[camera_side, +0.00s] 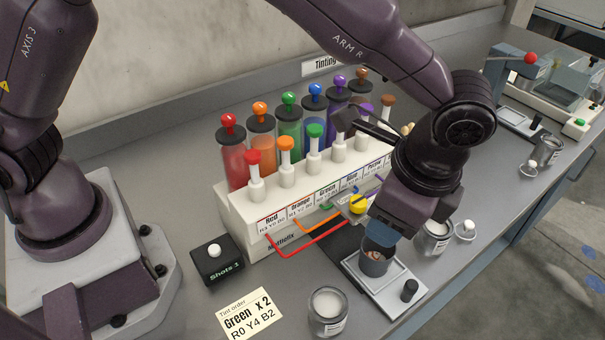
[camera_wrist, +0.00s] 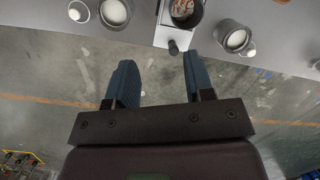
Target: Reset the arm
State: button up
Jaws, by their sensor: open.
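My gripper (camera_side: 382,232) is at the end of my purple arm, at the bench front in the side view. Its blue fingers appear just above or in front of a dark cup; I cannot tell the exact gap. In the wrist view my gripper (camera_wrist: 160,82) has its two blue fingers spread apart with nothing between them, and the floor behind. The dark cup (camera_side: 374,265) stands on a pale plate (camera_side: 398,290) with some brownish-pink content inside. The cup (camera_wrist: 198,18) also shows at the wrist view's top edge.
A white tinting rack (camera_side: 243,215) with several coloured tubes stands behind the cup. Open cans of white stuff (camera_side: 327,310) (camera_side: 433,238) stand on both sides. A Shots box (camera_side: 217,262) and a tint order note (camera_side: 250,315), reading Green x 2, lie left.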

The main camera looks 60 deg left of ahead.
jog(key=s+a+r+n+t+h, duration=0.1)
jog(key=s+a+r+n, duration=0.3)
jog(key=a, duration=0.5)
jog(key=s+a+r+n+t, duration=0.2)
jog(key=s+a+r+n, duration=0.3)
jog(key=a, duration=0.3)
jog(key=s+a+r+n+t+h, duration=0.1)
jog(key=s+a+r+n, duration=0.3)
jog(key=a, duration=0.5)
notch_tip(320, 180, up, 2)
jog(key=s+t, duration=0.1)
jog(key=s, duration=0.1)
jog(key=shift+s+a+t+h, duration=0.3)
